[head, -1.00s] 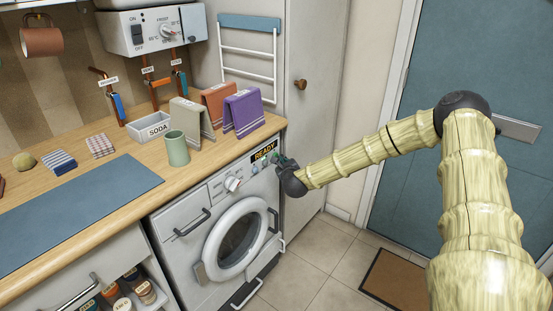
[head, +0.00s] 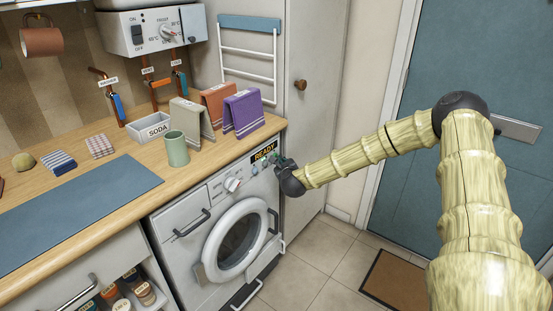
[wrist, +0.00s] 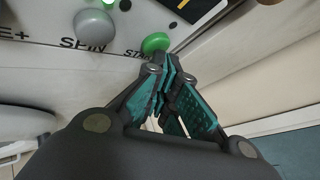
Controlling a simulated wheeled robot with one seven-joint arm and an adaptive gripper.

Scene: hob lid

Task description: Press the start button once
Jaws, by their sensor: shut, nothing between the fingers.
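The washing machine (head: 185,226) stands under the counter, and its display (head: 263,152) reads READY. In the wrist view the green start button (wrist: 155,42) sits on the white panel, with its label partly hidden by my fingers. My gripper (wrist: 166,64) is shut and empty, its fingertips right by the button's lower right edge. I cannot tell whether they touch it. In the head view my gripper (head: 279,162) is at the right end of the control panel and covers part of it.
A grey SPIN button (wrist: 93,23) is left of the start button, and a small green light shows above it. The program knob (head: 233,184) is further left on the panel. A purple folded cloth (head: 243,113) stands on the counter above.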

